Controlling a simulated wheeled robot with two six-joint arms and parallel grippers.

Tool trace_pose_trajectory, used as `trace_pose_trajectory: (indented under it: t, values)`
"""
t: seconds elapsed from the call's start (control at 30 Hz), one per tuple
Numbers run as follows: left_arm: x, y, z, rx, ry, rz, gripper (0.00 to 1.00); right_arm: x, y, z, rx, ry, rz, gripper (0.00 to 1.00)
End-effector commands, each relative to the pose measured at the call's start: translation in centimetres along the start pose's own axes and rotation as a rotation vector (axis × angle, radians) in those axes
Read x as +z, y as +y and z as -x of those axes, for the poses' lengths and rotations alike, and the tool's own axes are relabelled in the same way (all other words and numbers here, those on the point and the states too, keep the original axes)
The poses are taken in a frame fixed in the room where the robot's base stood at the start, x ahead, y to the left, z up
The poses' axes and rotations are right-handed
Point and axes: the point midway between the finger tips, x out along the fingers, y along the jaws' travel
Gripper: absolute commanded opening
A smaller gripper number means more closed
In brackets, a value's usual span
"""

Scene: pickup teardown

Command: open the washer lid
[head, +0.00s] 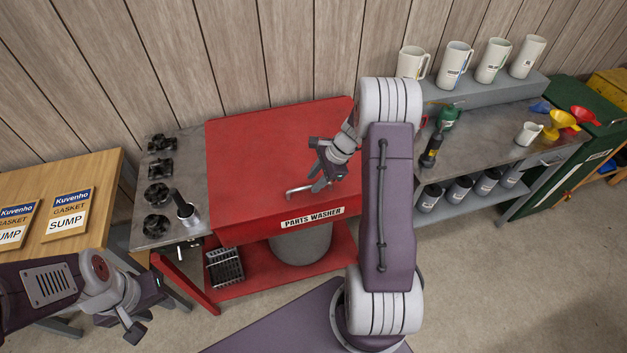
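The parts washer (312,217) is a red cabinet with a label on its front. Its flat red lid (255,140) lies closed on top. A grey metal handle (297,190) shows at the lid's front, partly hidden by my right gripper. My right gripper (315,165) is over the front right of the lid, its fingers spread apart, with the lower finger close to the handle's right end. I cannot tell whether they touch. My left gripper (150,312) is low at the left, away from the washer, with its fingers apart and empty.
A wooden table (90,215) holds gasket packets. At right, a metal bench (480,135) carries jugs, funnels and a green bottle. A black basket (224,267) sits on the washer's lower shelf.

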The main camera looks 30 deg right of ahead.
Motion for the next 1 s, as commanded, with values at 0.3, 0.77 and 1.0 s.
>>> trace_pose_trajectory:
  t: [0.3, 0.77, 1.0]
  values:
    - [0.01, 0.00, 0.12, 0.000, 0.000, 0.000, 0.36, 0.02, -0.02, -1.42, -0.001, 0.001, 0.002, 0.34]
    - [0.00, 0.00, 0.13, 0.000, 0.000, 0.000, 0.36, 0.00, -0.07, -1.32, -0.002, 0.002, 0.002, 0.00]
    - [0.00, 0.00, 0.14, 0.000, 0.000, 0.000, 0.36, -0.01, -0.13, -1.27, -0.003, 0.002, 0.003, 0.00]
